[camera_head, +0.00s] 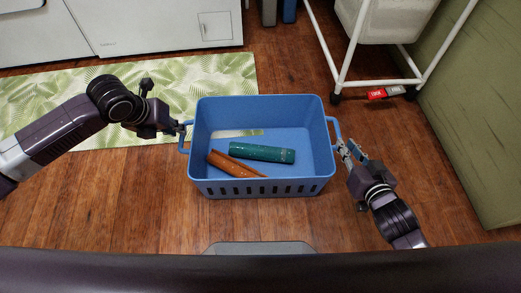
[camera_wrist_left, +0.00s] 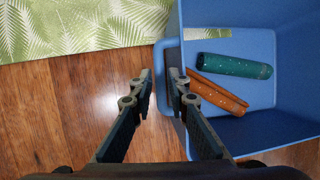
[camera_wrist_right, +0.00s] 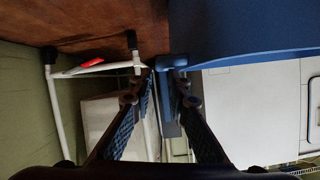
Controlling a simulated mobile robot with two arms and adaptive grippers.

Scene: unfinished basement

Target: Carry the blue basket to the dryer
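The blue basket (camera_head: 262,108) is in front of me, upright, with a teal rolled item (camera_head: 262,152) and an orange rolled item (camera_head: 235,165) inside. Whether the basket's underside is clear of the floor is hard to tell. White appliances (camera_head: 150,27) stand at the upper left, cut off by the frame; which one is the dryer cannot be told.
A leaf-patterned rug (camera_head: 50,88) lies in front of the appliances. A white wheeled rack (camera_head: 347,60) stands at the upper right, with a red item (camera_head: 385,93) on the floor near it. A green wall (camera_head: 480,110) bounds the right side. Wood floor is open at the lower left.

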